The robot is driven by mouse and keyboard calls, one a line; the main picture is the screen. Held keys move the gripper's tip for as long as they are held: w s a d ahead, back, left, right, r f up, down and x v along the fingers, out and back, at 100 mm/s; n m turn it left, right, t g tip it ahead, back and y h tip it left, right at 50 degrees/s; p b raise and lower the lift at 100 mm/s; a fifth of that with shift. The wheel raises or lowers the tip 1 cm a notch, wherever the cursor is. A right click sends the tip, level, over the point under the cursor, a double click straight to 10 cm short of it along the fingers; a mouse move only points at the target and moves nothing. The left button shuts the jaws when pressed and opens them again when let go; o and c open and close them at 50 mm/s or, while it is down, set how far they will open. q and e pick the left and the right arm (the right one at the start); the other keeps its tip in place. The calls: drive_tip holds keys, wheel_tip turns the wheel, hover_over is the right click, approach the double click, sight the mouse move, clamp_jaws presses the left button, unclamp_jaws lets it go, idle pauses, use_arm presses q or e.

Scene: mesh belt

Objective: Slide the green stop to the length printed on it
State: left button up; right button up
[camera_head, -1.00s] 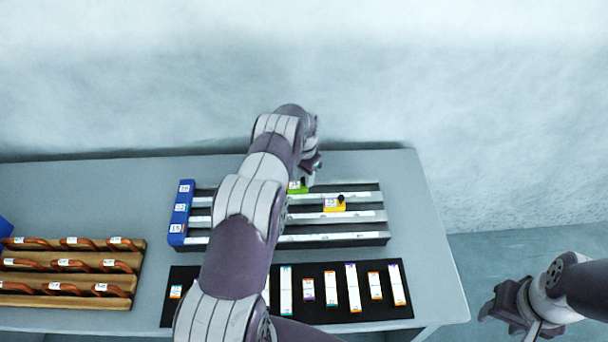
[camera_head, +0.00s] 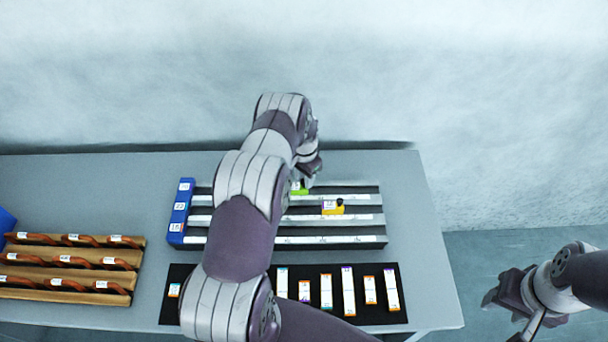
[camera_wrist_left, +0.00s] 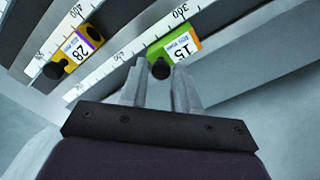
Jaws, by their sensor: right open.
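The green stop (camera_head: 300,190) sits on the rearmost rail of the rack, partly hidden by my left arm in the head view. In the left wrist view the green stop (camera_wrist_left: 183,42) has a white label with a large 15 and small print I cannot read surely. Its black knob lies between the fingertips of my left gripper (camera_wrist_left: 160,72), which looks shut on it. A yellow stop (camera_head: 333,208), labelled 28 in the left wrist view (camera_wrist_left: 75,46), sits on the adjacent rail. My right gripper (camera_head: 494,300) is open and empty, right of the table.
The rails (camera_head: 365,222) carry white printed scales; 300 and 400 show near the green stop. A blue end block (camera_head: 180,212) closes their left end. A black mat (camera_head: 390,316) with several labelled strips lies in front. A wooden rack (camera_head: 128,283) with brown handles stands left.

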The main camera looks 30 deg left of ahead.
use_arm(q)
drive_tip(key=shift+o, duration=0.8)
drive_tip(key=shift+d, duration=0.2)
drive_tip(key=shift+r, duration=0.3)
wheel_tip(320, 180, up, 12)
drive_tip(key=b, duration=0.4)
